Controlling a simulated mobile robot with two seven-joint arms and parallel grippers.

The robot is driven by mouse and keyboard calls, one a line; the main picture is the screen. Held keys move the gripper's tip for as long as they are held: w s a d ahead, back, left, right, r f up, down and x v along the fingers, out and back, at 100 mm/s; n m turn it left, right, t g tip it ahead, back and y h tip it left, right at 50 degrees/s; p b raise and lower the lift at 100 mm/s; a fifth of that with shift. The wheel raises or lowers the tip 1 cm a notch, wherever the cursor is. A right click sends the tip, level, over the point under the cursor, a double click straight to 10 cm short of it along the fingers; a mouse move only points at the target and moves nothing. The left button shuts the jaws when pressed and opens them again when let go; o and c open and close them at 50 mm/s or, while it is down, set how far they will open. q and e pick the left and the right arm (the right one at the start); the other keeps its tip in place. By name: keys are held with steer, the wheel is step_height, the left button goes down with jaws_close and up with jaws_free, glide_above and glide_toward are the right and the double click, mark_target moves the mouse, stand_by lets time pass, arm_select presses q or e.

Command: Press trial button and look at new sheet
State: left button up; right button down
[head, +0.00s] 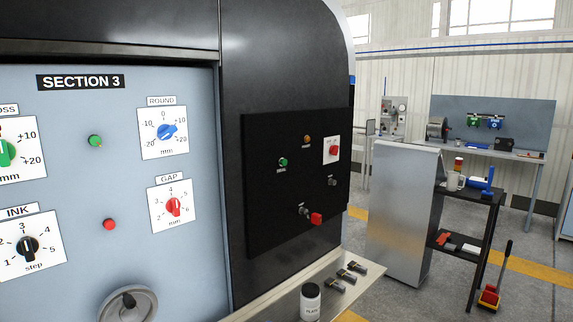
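A black control panel (262,215) is set in the dark machine housing. It carries a green button (283,162) whose small label is too blurred to read surely, an orange button or lamp (307,139), a red control on a white plate (334,151), a small dark knob (332,182) and a red part (316,218) low down. I cannot tell for certain which is the trial button. No sheet is recognisable in view. Neither of my grippers shows.
The blue-grey SECTION 3 panel (75,195) has dials, a green button (95,141), a red button (109,224) and a handwheel (128,304). A ledge below holds a jar (310,301) and small dark parts (345,274). Right stand a metal cabinet (402,215) and a black cart (470,194).

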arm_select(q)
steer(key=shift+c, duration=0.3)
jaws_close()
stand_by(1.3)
